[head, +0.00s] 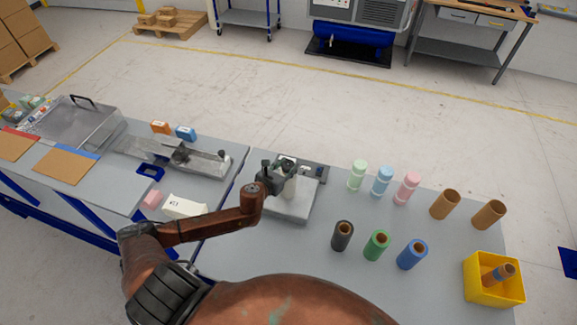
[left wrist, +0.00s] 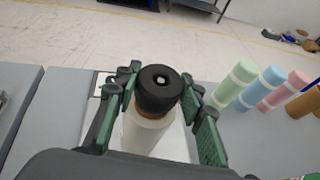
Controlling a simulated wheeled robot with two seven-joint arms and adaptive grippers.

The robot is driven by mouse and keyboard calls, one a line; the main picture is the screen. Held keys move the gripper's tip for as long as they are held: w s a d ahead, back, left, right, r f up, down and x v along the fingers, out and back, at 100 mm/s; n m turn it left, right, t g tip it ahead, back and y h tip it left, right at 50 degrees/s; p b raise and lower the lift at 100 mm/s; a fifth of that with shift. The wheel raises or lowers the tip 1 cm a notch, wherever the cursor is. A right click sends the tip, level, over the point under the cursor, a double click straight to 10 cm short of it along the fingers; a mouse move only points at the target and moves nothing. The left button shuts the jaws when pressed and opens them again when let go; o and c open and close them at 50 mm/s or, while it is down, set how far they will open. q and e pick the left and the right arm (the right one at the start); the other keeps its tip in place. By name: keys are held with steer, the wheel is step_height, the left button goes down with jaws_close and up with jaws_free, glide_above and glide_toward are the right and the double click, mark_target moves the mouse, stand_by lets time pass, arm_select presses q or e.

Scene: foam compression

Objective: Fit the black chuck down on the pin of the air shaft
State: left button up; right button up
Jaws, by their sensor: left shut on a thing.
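The black chuck (left wrist: 158,90) is a short round black piece with a small light centre spot, seen from above in the left wrist view. My left gripper (left wrist: 160,82) has its green fingers on both sides of it and is shut on it. Below the chuck are a brown ring (left wrist: 150,115) and a pale upright cylinder (left wrist: 146,136). The air shaft and its pin are not clearly visible; I cannot tell whether the chuck is seated. In the head view my left gripper (head: 283,172) is over a grey block (head: 290,210). My right gripper is not in view.
Right of the gripper stand green, blue and pink pale rolls (head: 382,181), black, green and blue rolls (head: 377,245), and brown tubes (head: 445,204). A yellow bin (head: 492,292) holds a tube. A metal fixture (head: 205,160) and white block (head: 184,207) lie left.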

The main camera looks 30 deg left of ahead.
mark_target(286, 166)
arm_select(q)
steer(key=shift+f, duration=0.4)
steer(key=shift+f+b, duration=0.35)
steer(key=shift+b, duration=0.05)
steer(key=o, duration=1.2)
steer(key=shift+f, duration=0.1)
steer(key=shift+o, duration=0.4)
steer(key=shift+s+r+p, duration=1.05)
steer(key=shift+p, duration=0.15)
steer(key=shift+s+r+p, duration=0.35)
steer(key=shift+s+r, duration=0.5)
steer(key=shift+s, duration=0.25)
steer(key=shift+s+d+r, duration=0.1)
steer(key=shift+s+r, duration=0.9)
steer(key=shift+s, duration=0.15)
